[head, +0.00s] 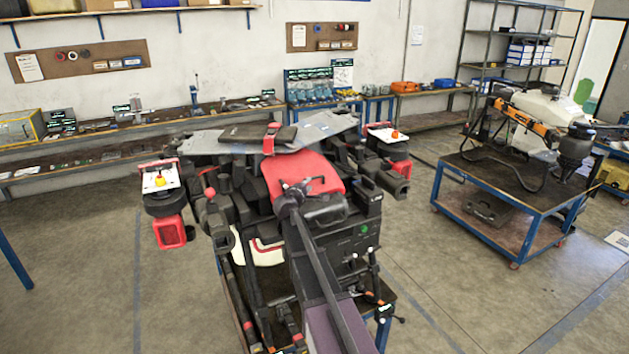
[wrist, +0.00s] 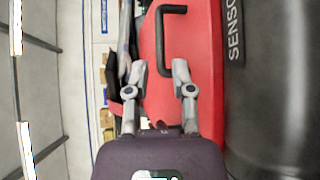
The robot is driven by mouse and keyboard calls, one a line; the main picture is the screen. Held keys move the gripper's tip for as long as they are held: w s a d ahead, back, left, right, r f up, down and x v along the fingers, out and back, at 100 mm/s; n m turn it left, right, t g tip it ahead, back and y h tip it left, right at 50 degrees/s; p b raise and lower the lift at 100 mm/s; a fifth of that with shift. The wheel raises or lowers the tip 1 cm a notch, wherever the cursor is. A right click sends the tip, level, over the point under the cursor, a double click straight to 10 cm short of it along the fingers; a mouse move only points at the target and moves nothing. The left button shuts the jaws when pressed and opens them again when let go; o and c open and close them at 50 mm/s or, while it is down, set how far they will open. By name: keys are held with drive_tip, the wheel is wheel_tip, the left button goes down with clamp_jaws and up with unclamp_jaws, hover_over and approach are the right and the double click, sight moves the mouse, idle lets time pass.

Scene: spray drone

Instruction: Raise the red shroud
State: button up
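The red shroud (head: 318,170) sits on top of the drone in the middle of the head view. It fills the centre of the wrist view as a red panel (wrist: 204,95). A black U-shaped handle (wrist: 160,45) stands on it, in line with the gap between my fingers. My gripper (wrist: 157,68) is open, its two grey fingers spread apart, with the handle's near end about level with the fingertips. No finger clearly touches the handle. In the head view my gripper (head: 292,188) is at the shroud's near left part, and its fingers are too small to read.
A dark part marked SENSO (wrist: 270,90) lies right of the shroud in the wrist view. The drone's side arms carry red-and-black units (head: 170,232). A blue cart (head: 510,215) with another machine stands at right. Floor between is clear. Benches line the wall.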

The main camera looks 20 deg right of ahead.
sight(313, 178)
drive_tip(key=b+x, duration=0.1)
drive_tip(key=x, duration=0.6)
drive_tip(key=shift+w+d, duration=0.1)
drive_tip(key=shift+w, duration=0.05)
clamp_jaws()
